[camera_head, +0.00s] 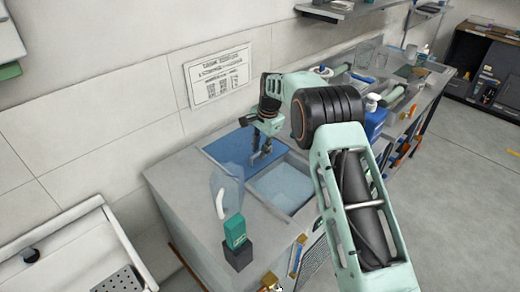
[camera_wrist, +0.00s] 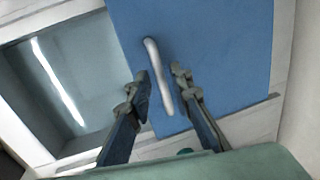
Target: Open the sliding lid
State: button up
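The sliding lid (camera_head: 228,147) is a flat blue panel set in the top of a grey cabinet. It covers the back part of the opening, and the pale-blue basin (camera_head: 283,188) beside it is uncovered. In the wrist view the lid (camera_wrist: 225,60) fills the upper right and the basin (camera_wrist: 62,80) shows at left. A slim light-grey handle (camera_wrist: 157,75) stands on the lid near its edge. My gripper (camera_head: 257,160) is over the lid. In the wrist view its fingers (camera_wrist: 160,82) are apart, on either side of the handle's lower end. I cannot tell whether they touch it.
A clear jug (camera_head: 226,185) and a teal-and-dark box (camera_head: 237,241) stand on the cabinet's front left. A blue bottle (camera_head: 375,118) and other items crowd the bench at right. A tiled wall (camera_head: 90,120) is close behind. The floor (camera_head: 450,180) at right is clear.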

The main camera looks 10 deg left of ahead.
jog(key=shift+o, duration=0.3)
jog(key=shift+r, duration=0.1)
notch_tip(320, 180, up, 12)
jog(key=s+d, duration=0.1)
jog(key=d, duration=0.1)
jog(key=shift+s+f, duration=0.15)
jog(key=shift+f, duration=0.05)
